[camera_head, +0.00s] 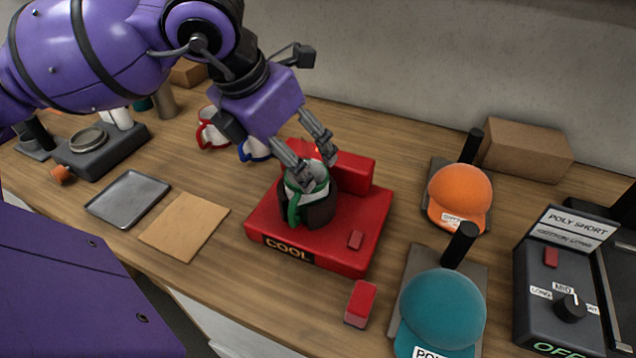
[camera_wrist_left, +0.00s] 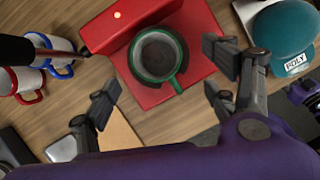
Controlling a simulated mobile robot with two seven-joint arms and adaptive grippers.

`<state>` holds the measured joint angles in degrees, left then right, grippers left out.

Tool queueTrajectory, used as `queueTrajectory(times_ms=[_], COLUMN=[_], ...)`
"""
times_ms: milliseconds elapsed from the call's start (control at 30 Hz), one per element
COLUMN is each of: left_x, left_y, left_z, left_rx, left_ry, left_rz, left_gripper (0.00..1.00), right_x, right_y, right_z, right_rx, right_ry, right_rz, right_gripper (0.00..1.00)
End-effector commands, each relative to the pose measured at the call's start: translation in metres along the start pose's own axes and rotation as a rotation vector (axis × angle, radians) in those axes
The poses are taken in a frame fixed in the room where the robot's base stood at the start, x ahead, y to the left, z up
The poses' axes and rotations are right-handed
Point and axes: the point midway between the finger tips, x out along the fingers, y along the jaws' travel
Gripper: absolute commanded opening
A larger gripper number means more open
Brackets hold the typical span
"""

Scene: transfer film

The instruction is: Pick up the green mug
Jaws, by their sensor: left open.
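The green mug (camera_head: 294,206) stands upright in a dark round holder on the red press (camera_head: 372,222) labelled COOL. Its green handle faces the front left in the head view. In the left wrist view the mug (camera_wrist_left: 138,62) shows its green rim and open top, with the handle toward the lower right. My left gripper (camera_head: 308,160) is above the mug with its fingers apart, close over the rim. In the wrist view the left gripper (camera_wrist_left: 165,82) has its two fingers on either side below the mug, holding nothing. My right gripper is not in view.
A grey tray (camera_head: 128,198) and a brown sheet (camera_head: 184,226) lie left. Teal (camera_head: 440,310) and orange (camera_head: 459,194) caps stand right. A red block (camera_head: 361,303) sits in front.

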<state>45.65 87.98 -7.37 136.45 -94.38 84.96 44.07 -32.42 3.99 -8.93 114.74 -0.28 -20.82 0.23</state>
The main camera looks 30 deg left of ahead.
Motion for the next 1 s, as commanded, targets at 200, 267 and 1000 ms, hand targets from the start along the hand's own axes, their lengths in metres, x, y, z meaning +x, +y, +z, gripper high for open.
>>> queueTrajectory(times_ms=[200, 267, 1000], left_x=[0.019, 0.025, 0.073], left_y=[0.006, 0.006, 0.008], left_z=[0.001, 0.001, -0.002], left_rx=[0.001, 0.001, 0.002], left_ry=[-0.003, -0.003, -0.005], left_rz=[0.026, 0.024, 0.024], left_gripper=[0.78, 0.78, 0.61], right_x=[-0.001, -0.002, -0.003], right_y=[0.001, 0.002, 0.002], right_z=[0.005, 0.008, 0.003], right_rx=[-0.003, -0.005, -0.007], right_ry=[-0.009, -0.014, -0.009], right_rz=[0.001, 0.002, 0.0], right_gripper=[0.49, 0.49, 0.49])
